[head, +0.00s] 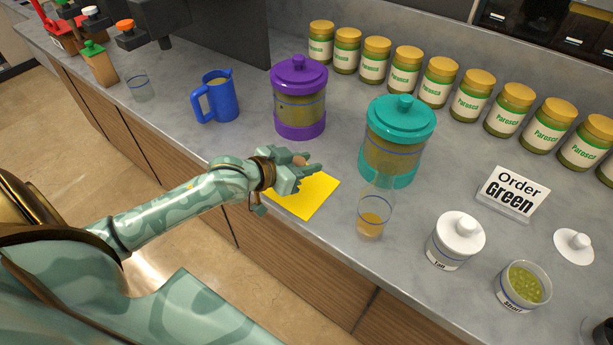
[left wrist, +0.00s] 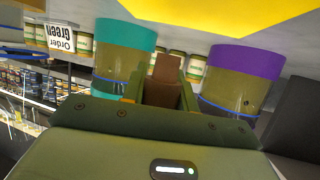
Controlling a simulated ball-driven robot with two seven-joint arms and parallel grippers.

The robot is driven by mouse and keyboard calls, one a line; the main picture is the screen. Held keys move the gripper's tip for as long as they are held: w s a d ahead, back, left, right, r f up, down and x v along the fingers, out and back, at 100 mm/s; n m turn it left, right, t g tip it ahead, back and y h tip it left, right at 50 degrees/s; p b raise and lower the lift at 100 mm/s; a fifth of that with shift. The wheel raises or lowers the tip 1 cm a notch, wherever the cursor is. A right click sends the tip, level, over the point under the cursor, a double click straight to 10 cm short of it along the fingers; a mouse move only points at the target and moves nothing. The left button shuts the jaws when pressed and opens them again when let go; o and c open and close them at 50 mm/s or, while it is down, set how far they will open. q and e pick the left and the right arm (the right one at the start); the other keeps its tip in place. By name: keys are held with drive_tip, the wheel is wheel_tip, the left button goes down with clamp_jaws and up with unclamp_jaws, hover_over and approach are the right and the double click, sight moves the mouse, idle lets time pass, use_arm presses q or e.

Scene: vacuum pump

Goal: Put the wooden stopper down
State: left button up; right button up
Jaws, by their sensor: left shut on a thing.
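My left gripper (head: 302,170) is shut on the wooden stopper (head: 299,160), a small brown piece mostly hidden by the fingers in the head view. In the left wrist view the brown stopper (left wrist: 166,68) shows between the fingers of the left gripper (left wrist: 163,92). The gripper is over the yellow mat (head: 318,194) near the counter's front edge. I cannot tell how high the stopper is above the mat. My right gripper is not in view.
A purple-lidded jar (head: 299,100) and a teal-lidded jar (head: 394,145) stand behind the gripper. A glass (head: 371,222) with amber contents stands right of the mat. A blue pitcher (head: 215,100) is to the left. White pots (head: 457,238) and an order sign (head: 513,192) stand at right.

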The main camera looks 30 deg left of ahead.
sight(305, 182)
use_arm(q)
drive_tip(key=shift+w+a+f+b, duration=0.25)
drive_tip(key=shift+w+f+b, duration=0.1)
drive_tip(key=shift+f, duration=0.2)
wheel_tip(305, 182, down, 3)
drive_tip(key=shift+w+f+b, duration=0.1)
drive_tip(key=shift+f+b, duration=0.1)
drive_tip(key=shift+b, duration=0.55)
drive_tip(key=shift+r, duration=0.15)
drive_tip(key=o, duration=0.9)
drive_tip(key=shift+o, duration=0.2)
drive_tip(key=p+v, duration=0.4)
drive_tip(key=v, duration=0.8)
drive_tip(key=shift+a, duration=0.1)
